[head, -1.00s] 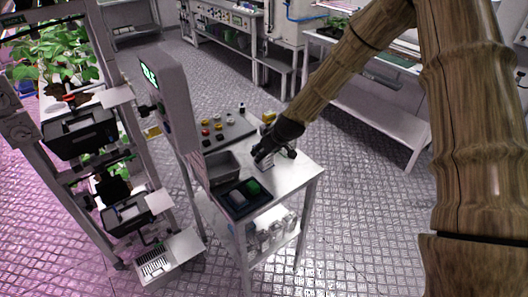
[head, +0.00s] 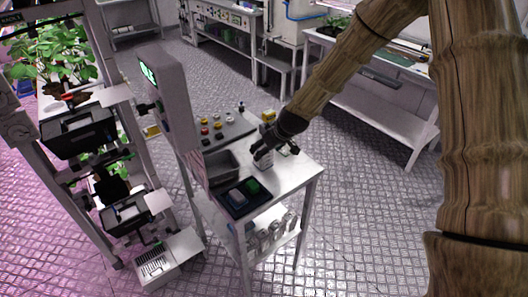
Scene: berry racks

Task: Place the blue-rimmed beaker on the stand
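My gripper (head: 262,149) points down over the white table (head: 292,172), near its middle. A small pale, clear-looking vessel (head: 264,161) is right at the fingertips. It could be the beaker, but a blue rim cannot be made out. It is too small to tell whether the fingers are closed on it or only around it, or whether it touches the tabletop. I cannot single out the stand with certainty. Several glass-like vessels (head: 268,233) are on the table's lower shelf.
A grey bin (head: 221,167) and a dark tray (head: 236,206) with a grey and a green block lie left of my gripper. A grey board (head: 226,133) with several coloured knobs is behind. A tall panel with a green display (head: 172,100) and a plant rack (head: 104,55) stand left.

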